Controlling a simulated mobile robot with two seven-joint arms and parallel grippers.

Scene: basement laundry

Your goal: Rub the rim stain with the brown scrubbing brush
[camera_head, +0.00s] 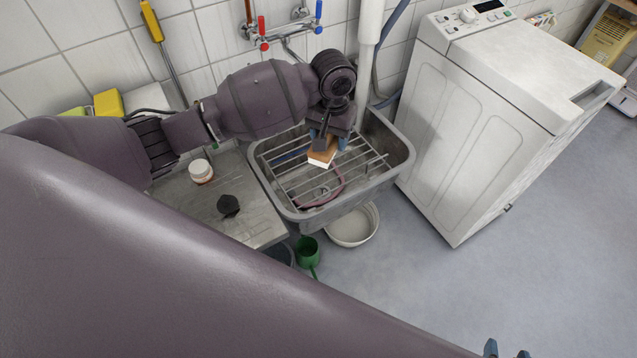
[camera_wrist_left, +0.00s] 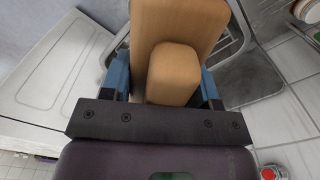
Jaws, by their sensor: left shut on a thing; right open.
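The brown scrubbing brush (camera_head: 321,157) has a wooden body and pale bristles. My left gripper (camera_head: 328,139) is shut on it and holds it over the grey sink (camera_head: 403,163), above the wire grid. The left wrist view shows the brush (camera_wrist_left: 172,72) with its block handle between the blue fingers. I cannot tell from the head view whether the bristles touch the grid. I cannot make out the rim stain; the arm and gripper hide part of the sink's back rim. My right gripper (camera_head: 507,351) is open, with only its blue fingertips showing at the bottom edge.
A wire grid (camera_head: 290,173) spans the sink, with a reddish hose below. A drainboard (camera_head: 246,212) holds a white jar (camera_head: 200,171) and a dark object (camera_head: 228,205). A washing machine (camera_head: 480,120) stands to the right. A white basin (camera_head: 352,228) is on the floor.

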